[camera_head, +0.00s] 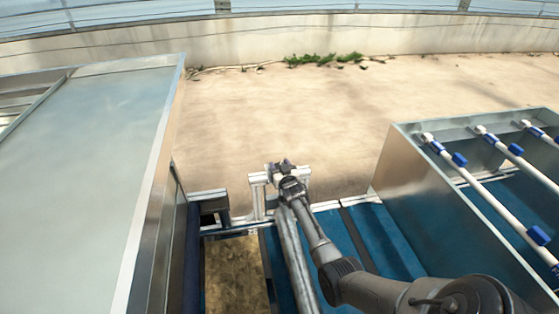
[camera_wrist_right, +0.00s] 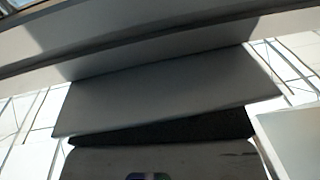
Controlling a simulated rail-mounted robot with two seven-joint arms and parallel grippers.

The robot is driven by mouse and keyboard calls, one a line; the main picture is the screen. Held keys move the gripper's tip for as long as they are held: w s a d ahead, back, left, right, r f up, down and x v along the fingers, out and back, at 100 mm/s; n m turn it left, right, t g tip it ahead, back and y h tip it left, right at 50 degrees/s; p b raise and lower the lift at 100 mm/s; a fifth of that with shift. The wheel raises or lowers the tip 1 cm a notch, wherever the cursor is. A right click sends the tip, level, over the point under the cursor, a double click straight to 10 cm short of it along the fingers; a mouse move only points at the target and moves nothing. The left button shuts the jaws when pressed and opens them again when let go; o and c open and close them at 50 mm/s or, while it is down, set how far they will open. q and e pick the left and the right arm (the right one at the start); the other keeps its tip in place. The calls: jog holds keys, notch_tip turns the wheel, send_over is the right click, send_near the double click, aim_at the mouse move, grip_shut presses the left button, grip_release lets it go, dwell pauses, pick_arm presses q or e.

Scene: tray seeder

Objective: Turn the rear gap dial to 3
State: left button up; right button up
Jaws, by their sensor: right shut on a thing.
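My right gripper (camera_head: 282,168) is at the far end of the machine, beside the silver bracket posts (camera_head: 258,198). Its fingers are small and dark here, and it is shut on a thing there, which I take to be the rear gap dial. The dial's face and number cannot be read. In the right wrist view, a plain grey panel (camera_wrist_right: 165,92) and a dark strip (camera_wrist_right: 170,128) fill the middle. A small green and blue mark shows at the bottom edge. My left gripper is not in view.
A large metal housing with a pale top (camera_head: 85,170) stands at the left. A metal bin (camera_head: 425,190) with white pipes and blue clamps stands at the right. Blue belt sections (camera_head: 385,240) lie between. The concrete floor (camera_head: 330,110) beyond is open, with green weeds (camera_head: 320,60) by the wall.

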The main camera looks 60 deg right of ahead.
jog(key=shift+s+d+n+t+y, duration=0.1)
jog(key=shift+n+t+y, duration=0.25)
jog(key=shift+n+y, duration=0.15)
jog(key=shift+s+d+n+t+y, duration=0.1)
jog(key=shift+n+t+y, duration=0.3)
jog(key=shift+y, duration=0.2)
jog(key=shift+w+f+n+t+y, duration=0.15)
jog(key=shift+n+t+y, duration=0.5)
jog(key=shift+y, duration=0.45)
jog(key=shift+n+t+y+b, duration=0.4)
jog(key=shift+n+y+b, duration=0.75)
jog(key=shift+y, duration=0.35)
jog(key=shift+a+n+y+b, duration=0.1)
jog(key=shift+n+y+b, duration=0.25)
jog(key=shift+y, duration=0.25)
jog(key=o, duration=0.9)
jog(key=shift+r, duration=0.2)
